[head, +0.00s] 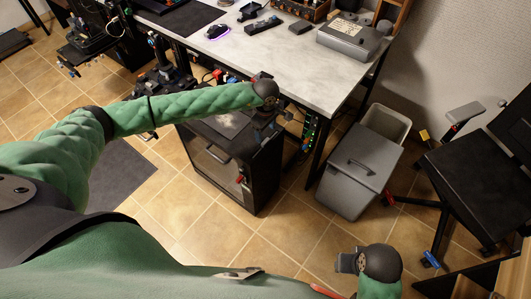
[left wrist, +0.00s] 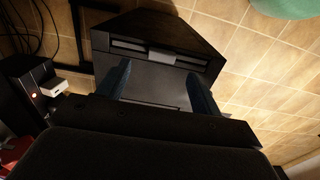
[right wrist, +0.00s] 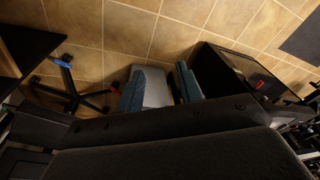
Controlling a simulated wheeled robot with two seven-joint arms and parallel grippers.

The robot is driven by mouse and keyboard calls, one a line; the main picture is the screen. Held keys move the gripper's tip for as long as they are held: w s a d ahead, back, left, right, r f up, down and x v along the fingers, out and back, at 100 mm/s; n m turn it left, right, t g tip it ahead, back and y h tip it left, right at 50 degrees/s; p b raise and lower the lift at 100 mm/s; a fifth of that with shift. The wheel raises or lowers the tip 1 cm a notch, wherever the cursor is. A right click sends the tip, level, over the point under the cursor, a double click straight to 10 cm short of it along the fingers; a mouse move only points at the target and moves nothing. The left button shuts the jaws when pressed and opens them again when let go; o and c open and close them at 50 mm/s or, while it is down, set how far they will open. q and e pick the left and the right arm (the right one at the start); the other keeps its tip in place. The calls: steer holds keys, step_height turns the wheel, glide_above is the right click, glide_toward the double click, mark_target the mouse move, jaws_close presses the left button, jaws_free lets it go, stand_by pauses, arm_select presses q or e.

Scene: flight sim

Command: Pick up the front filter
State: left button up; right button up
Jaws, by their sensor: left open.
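No separate front filter can be made out with certainty. My left gripper (head: 267,112) is over the top of the case. In the left wrist view its two fingers (left wrist: 160,88) are apart with nothing held between them. The case's dark panel (left wrist: 150,82) shows between and beyond them, with a grey tab (left wrist: 162,57) in its slotted edge. My right gripper (head: 346,262) is low at the right, open and empty, away from the case.
A light desk (head: 240,60) with several small items stands behind the case. Dark cables (left wrist: 35,25) show beside the case. Floor in front is clear.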

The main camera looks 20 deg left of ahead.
mark_target(265, 141)
arm_select(q)
step_height(265, 141, down, 4)
steer(key=shift+s+p, duration=0.15)
steer(key=shift+p, duration=0.75)
steer(key=shift+f, duration=0.4)
arm_select(e)
step_height(265, 141, down, 10)
steer(key=w, duration=0.2)
steer(key=shift+a, duration=0.15)
arm_select(q)
steer(key=shift+c, duration=0.4)
steer(key=c, duration=1.2)
